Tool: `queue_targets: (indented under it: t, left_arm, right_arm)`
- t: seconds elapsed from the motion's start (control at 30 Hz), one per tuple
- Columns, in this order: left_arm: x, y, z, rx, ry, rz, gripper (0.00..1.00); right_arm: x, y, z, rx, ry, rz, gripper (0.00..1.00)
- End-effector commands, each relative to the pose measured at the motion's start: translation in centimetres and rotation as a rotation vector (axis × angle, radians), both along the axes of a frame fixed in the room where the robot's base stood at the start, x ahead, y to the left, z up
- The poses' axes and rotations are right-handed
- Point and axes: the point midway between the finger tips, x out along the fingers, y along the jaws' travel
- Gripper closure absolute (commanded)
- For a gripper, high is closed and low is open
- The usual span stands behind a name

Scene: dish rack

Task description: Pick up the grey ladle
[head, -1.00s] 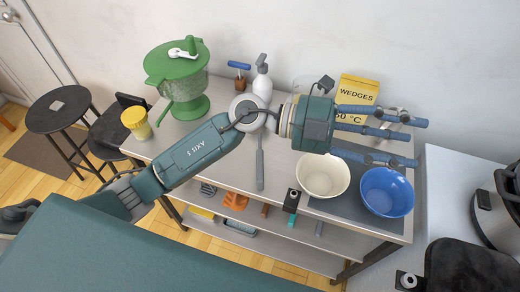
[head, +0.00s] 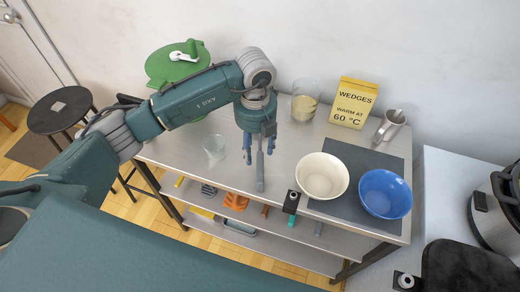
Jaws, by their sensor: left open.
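The grey ladle (head: 260,180) lies on the metal table near its front edge, pointing away from me. Its front end shows below my gripper, while its far end is hidden behind the gripper. My left gripper (head: 258,157) points down over the ladle, with its fingers apart and the ladle's shaft showing between them in the picture. I cannot tell how high the fingertips are above the table. My right gripper is not in view.
A cream bowl (head: 322,177) and a blue bowl (head: 385,194) stand right of the ladle. A clear glass (head: 214,149) stands left of it. A glass jug (head: 304,101), a yellow sign (head: 352,101) and a metal pitcher (head: 390,127) stand behind. A green-lidded spinner (head: 177,64) is partly hidden.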

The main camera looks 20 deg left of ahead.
Motion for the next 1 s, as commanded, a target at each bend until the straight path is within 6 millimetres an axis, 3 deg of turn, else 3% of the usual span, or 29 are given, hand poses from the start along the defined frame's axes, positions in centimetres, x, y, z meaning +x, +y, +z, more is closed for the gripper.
queue_targets:
  t: [0.17, 0.3, 0.43, 0.73, 0.9, 1.0]
  left_arm:
    - [0.1, -0.1, -1.2, 0.0, 0.004, -0.001, 0.51]
    - [0.5, -0.3, -3.2, -0.001, 0.005, -0.001, 0.51]
    - [0.6, -0.3, -5.0, -0.002, 0.002, -0.001, 0.51]
    - [0.6, -0.3, -5.7, -0.002, -0.001, -0.003, 0.51]
    - [0.7, -0.3, -5.7, -0.002, -0.001, -0.003, 0.85]
    - [0.7, -0.3, -5.6, -0.002, -0.001, -0.003, 1.0]
  right_arm:
    - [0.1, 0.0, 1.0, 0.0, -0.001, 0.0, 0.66]
    - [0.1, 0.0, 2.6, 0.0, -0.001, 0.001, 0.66]
    - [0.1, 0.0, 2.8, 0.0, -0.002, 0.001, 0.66]
    - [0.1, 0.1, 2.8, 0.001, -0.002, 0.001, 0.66]
    - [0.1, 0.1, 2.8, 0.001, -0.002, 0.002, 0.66]
    - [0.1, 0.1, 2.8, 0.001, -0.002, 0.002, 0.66]
